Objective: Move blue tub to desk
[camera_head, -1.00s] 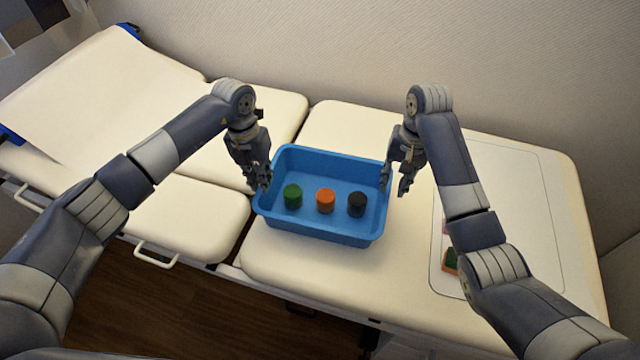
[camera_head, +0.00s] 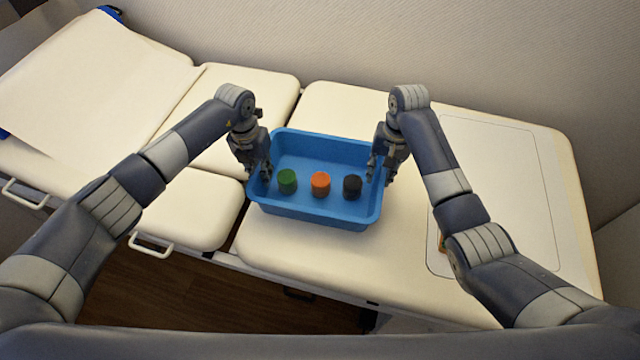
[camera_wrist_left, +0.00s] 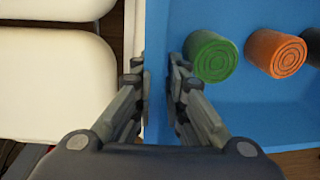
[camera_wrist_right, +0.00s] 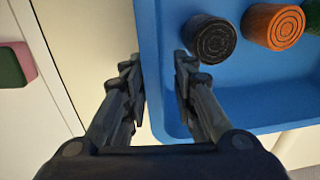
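The blue tub (camera_head: 315,213) sits on the cream padded couch, with a green cylinder (camera_head: 287,181), an orange cylinder (camera_head: 320,184) and a black cylinder (camera_head: 352,187) in a row inside. My left gripper (camera_head: 259,174) is at the tub's left wall; in the left wrist view its open fingers (camera_wrist_left: 160,78) straddle the rim with a narrow gap. My right gripper (camera_head: 381,171) is at the right wall; in the right wrist view its fingers (camera_wrist_right: 160,72) are open, one on each side of the rim. Contact with the wall is not clear in either wrist view.
The couch (camera_head: 310,262) has a raised left section and white side handles (camera_head: 152,245). A white outlined panel (camera_head: 500,175) lies at the right, partly behind my right arm. A green and pink block (camera_wrist_right: 14,65) lies near it. A wall runs behind.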

